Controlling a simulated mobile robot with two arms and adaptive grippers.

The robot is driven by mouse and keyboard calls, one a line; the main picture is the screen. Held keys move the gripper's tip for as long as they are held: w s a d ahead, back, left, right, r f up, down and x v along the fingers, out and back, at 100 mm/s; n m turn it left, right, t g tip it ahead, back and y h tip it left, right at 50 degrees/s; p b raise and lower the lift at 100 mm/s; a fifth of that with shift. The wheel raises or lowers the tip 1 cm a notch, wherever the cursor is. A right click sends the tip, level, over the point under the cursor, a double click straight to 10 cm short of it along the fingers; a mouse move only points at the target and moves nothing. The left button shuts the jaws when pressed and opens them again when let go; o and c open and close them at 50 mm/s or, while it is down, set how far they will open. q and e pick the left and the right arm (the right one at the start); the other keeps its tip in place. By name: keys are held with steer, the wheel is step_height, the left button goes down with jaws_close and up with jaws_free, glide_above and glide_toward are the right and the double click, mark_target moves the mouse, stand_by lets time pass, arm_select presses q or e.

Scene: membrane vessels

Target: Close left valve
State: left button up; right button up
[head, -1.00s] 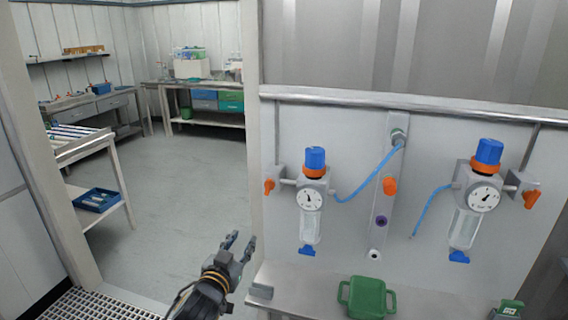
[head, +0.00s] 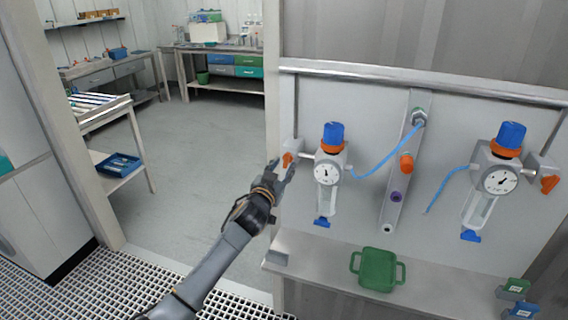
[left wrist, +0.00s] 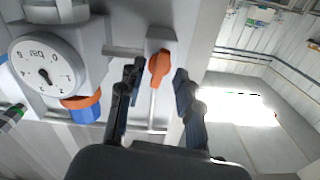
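The left valve has an orange handle (head: 287,159) on a grey block, at the left end of the left regulator (head: 328,168) with its blue knob and round gauge. My left gripper (head: 282,169) is at this handle, with its fingers just below and around it in the head view. In the left wrist view the orange handle (left wrist: 159,67) shows between the two spread fingers of the open gripper (left wrist: 158,76), with a gap visible on each side. I cannot tell whether a finger touches it. My right gripper is not in view.
A second regulator (head: 497,180) with its own orange handle (head: 550,184) is at the right. An orange knob (head: 406,163) is on the middle strip. A green container (head: 377,270) stands on the ledge below. Open floor (head: 195,150) lies left of the panel.

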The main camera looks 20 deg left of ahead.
arm_select(q)
steer(key=shift+w, duration=0.7)
steer(key=shift+c, duration=0.2)
jaws_close()
